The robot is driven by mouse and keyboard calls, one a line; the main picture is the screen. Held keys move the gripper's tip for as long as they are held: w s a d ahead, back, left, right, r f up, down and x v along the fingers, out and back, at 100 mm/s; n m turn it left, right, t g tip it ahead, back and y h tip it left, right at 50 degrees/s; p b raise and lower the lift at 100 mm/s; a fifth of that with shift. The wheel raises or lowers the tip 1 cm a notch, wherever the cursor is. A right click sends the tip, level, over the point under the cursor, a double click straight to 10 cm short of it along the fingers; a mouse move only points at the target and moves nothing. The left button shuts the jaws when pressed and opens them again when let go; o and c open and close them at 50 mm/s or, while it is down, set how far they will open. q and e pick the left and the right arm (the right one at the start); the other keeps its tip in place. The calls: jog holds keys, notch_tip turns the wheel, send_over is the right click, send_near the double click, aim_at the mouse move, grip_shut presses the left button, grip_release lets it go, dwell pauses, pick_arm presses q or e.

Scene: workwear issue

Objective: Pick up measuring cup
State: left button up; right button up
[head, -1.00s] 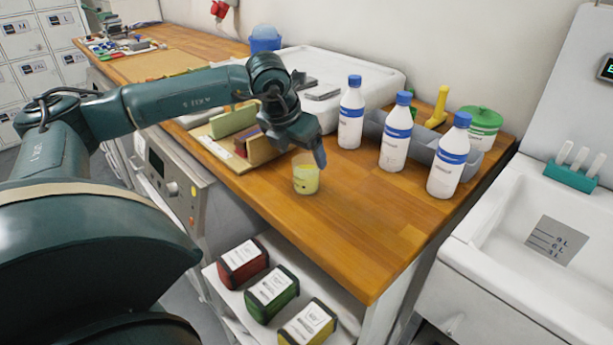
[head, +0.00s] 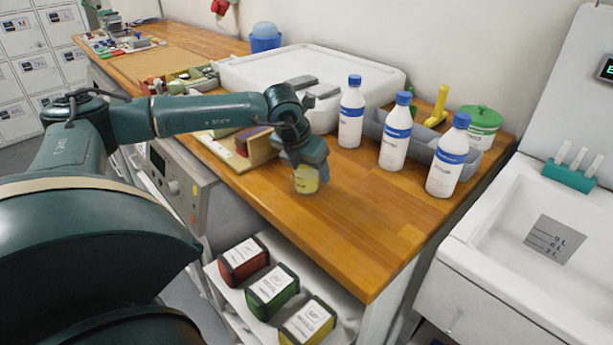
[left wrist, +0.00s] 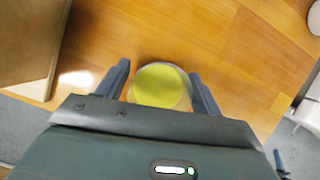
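The measuring cup (head: 306,184) is a clear cup with yellow contents, upright on the wooden worktop near its front edge. In the left wrist view the cup (left wrist: 160,86) is seen from above, between the two fingers of my left gripper (left wrist: 160,88). The fingers are apart, with a small gap visible on the left side; the right finger is close to the rim. In the head view my left gripper (head: 310,172) is at the cup and hides its upper part. My right gripper is in neither view.
White bottles with blue caps (head: 351,112) stand to the right of the cup. A wooden holder (head: 258,148) is close on the left. Behind are a white tub (head: 390,78) and a grey bin (head: 420,147). The worktop (head: 355,235) in front of the cup is clear.

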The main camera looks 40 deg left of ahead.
pick_arm(q)
jog(key=c, duration=0.8)
jog(key=shift+r, duration=0.2)
